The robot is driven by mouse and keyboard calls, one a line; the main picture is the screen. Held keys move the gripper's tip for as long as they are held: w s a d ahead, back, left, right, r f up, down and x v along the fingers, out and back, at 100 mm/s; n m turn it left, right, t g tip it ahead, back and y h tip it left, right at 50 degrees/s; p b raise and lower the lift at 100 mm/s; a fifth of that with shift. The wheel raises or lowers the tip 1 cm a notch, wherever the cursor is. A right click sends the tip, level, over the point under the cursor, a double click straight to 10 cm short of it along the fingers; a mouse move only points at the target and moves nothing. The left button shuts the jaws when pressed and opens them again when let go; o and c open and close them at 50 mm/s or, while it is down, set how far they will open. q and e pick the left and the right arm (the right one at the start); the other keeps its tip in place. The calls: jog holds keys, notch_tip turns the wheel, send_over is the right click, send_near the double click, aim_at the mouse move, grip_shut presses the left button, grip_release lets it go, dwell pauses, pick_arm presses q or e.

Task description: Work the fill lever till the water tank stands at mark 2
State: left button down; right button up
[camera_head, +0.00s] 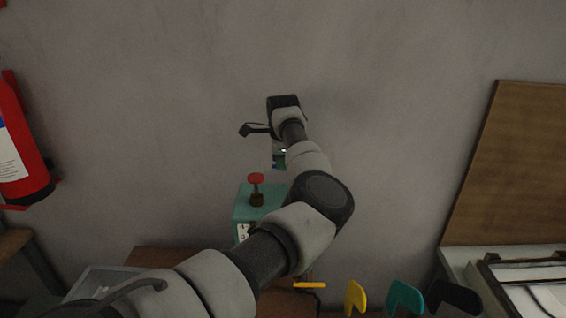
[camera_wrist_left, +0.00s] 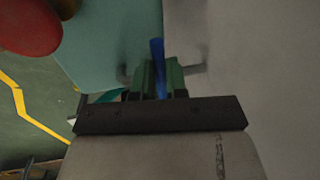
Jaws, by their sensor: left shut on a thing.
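A teal machine box (camera_head: 245,204) stands against the wall, with a red knob (camera_head: 256,178) on a stem on its top; a white label with dark marks shows on its front. My left gripper (camera_head: 279,163) is above and behind the box, close to the wall. In the left wrist view its green fingers (camera_wrist_left: 158,76) are shut on a narrow blue bar (camera_wrist_left: 157,52), which looks like the fill lever, beside the teal box (camera_wrist_left: 118,40). The red knob (camera_wrist_left: 30,22) shows at the upper left there. The tank's water level and marks cannot be read. My right gripper is not in view.
A fire extinguisher (camera_head: 22,145) hangs on the left wall. A grey tray (camera_head: 98,276) is at lower left. Yellow (camera_head: 355,297), teal (camera_head: 405,297) and dark (camera_head: 455,298) shapes stand at the front right. A brown board (camera_head: 510,165) leans at the right.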

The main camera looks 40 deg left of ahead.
pick_arm(q)
jog(key=shift+s+d+f+n+b, duration=0.2)
jog(key=shift+d+n+b, duration=0.1)
jog(key=shift+n+b, duration=0.6)
jog(key=shift+s+d+r+n+b, duration=0.1)
jog(key=shift+s+d+n+b, duration=0.1)
jog(key=shift+n+b, duration=0.4)
jog(key=shift+s+d+n+g+y+b, duration=0.1)
jog(key=shift+d+n+g+y+b, duration=0.3)
jog(key=shift+n, duration=0.6)
jog(key=shift+d+r+n+b, duration=0.15)
jog(key=shift+d+n+b, duration=0.2)
jog(key=shift+n, duration=0.45)
jog(key=shift+s+a, duration=0.1)
jog(key=c, duration=1.1)
grip_release()
jog(key=shift+c, duration=0.2)
jog(key=shift+r, duration=0.1)
